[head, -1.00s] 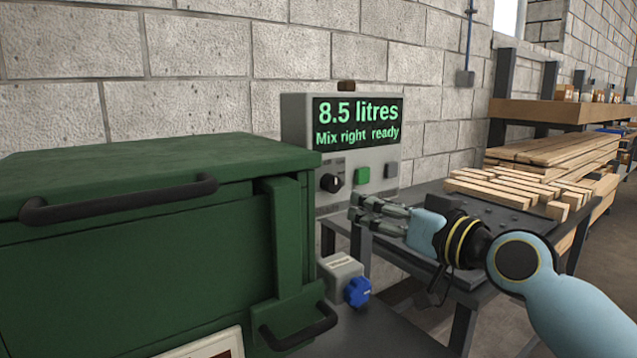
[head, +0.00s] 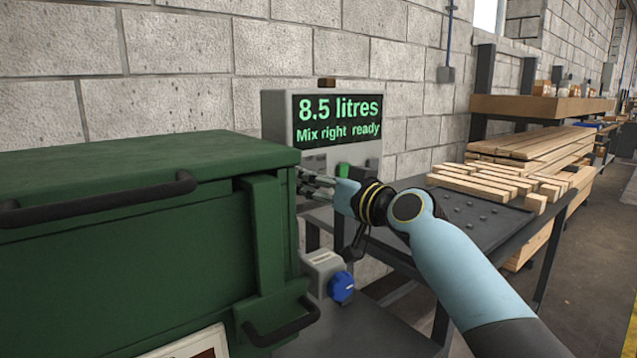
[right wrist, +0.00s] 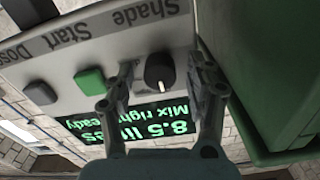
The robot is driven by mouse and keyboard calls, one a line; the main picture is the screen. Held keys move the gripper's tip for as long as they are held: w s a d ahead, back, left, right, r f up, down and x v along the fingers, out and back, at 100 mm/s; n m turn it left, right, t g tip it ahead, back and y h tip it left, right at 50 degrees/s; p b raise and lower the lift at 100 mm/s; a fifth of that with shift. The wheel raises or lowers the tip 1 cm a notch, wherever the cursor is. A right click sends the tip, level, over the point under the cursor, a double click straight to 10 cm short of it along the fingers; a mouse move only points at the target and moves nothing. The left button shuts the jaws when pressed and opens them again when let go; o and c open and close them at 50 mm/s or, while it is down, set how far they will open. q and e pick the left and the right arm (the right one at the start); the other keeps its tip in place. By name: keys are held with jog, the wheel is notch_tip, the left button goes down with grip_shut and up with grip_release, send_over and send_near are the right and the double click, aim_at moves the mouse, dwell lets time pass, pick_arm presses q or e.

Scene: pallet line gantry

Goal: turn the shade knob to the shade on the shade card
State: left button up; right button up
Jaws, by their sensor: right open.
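The grey control panel (head: 279,118) stands against the wall with a lit display reading 8.5 litres, Mix right ready. In the right wrist view the black shade knob (right wrist: 159,72) sits beside the upside-down word Shade, its pale mark towards the display. My right gripper (head: 312,180) is at the panel front, hiding the knob in the head view. In the right wrist view the right gripper (right wrist: 164,74) is open, with one finger on each side of the knob; I cannot tell whether they touch it. A pale-framed card (head: 190,346), cut off at the bottom edge, may be the shade card.
The green bin (head: 120,260) stands close left of the panel and gripper. A green button (right wrist: 90,80) and a grey button (right wrist: 40,92) sit beside the knob. Below is a pale box with a blue knob (head: 341,287). Timber planks (head: 530,145) lie at the right.

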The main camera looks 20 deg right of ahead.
jog(key=shift+c, duration=0.2)
grip_shut()
jog(key=shift+m, duration=0.4)
jog(key=shift+f+m+p, duration=0.1)
jog(key=shift+m+p, duration=1.05)
jog(key=shift+m, duration=2.35)
jog(key=shift+o, duration=0.2)
grip_release()
